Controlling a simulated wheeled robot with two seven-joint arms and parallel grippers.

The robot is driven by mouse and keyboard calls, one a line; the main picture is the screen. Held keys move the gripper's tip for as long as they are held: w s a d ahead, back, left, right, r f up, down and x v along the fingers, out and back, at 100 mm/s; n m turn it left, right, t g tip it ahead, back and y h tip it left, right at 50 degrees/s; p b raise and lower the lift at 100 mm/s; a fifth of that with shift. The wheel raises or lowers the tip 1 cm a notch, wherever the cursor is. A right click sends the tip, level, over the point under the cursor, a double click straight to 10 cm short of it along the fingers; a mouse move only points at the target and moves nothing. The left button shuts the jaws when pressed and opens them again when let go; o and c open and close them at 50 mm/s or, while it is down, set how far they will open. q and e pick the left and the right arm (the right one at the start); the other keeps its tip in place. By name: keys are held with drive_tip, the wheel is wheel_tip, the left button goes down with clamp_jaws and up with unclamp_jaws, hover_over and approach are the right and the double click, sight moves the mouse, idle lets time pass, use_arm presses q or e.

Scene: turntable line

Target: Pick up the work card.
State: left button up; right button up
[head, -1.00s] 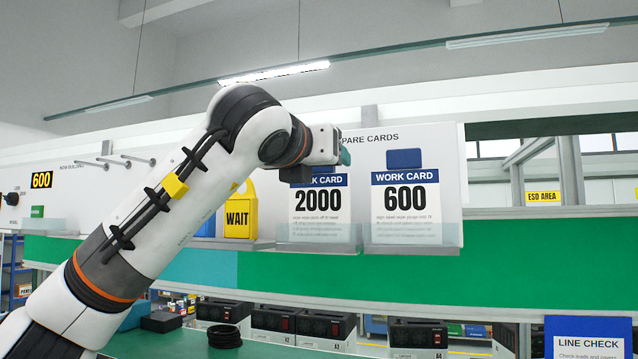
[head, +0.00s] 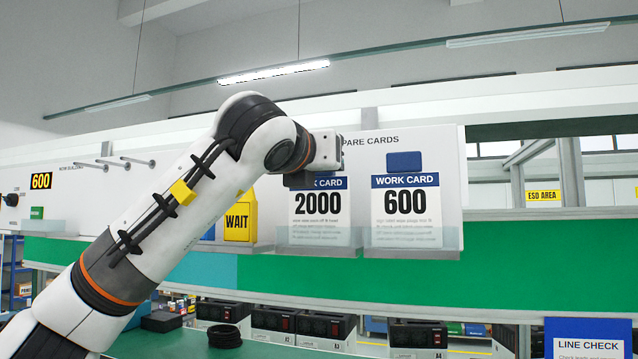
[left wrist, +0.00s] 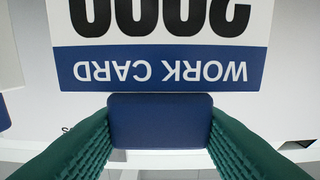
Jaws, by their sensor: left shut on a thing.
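Two work cards stand side by side in clear holders on the white board. The left work card (head: 318,205) reads 2000 and the right work card (head: 405,203) reads 600; each has a blue header and a dark blue tab on top. My left gripper (left wrist: 160,130) is shut on the blue tab (left wrist: 160,118) of the 2000 card, its green fingers on both sides of the tab. In the head view my left wrist hides part of that card's top and header. My right gripper is not in view.
The 600 card with its tab (head: 404,161) stands close to the right. A yellow WAIT tag (head: 238,222) is on the left. Clear holder lips (head: 412,240) front the cards. A green-topped bench with several dark boxes lies below.

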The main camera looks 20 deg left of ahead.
use_arm(q)
drive_tip(key=shift+r, duration=0.15)
drive_tip(key=shift+r, duration=0.6)
wheel_tip(320, 180, up, 6)
drive_tip(key=shift+r, duration=0.25)
wheel_tip(320, 180, up, 10)
drive_tip(key=p, duration=0.3)
drive_tip(key=s+b, duration=0.6)
drive_tip(key=s, duration=1)
drive_tip(key=shift+a, duration=0.25)
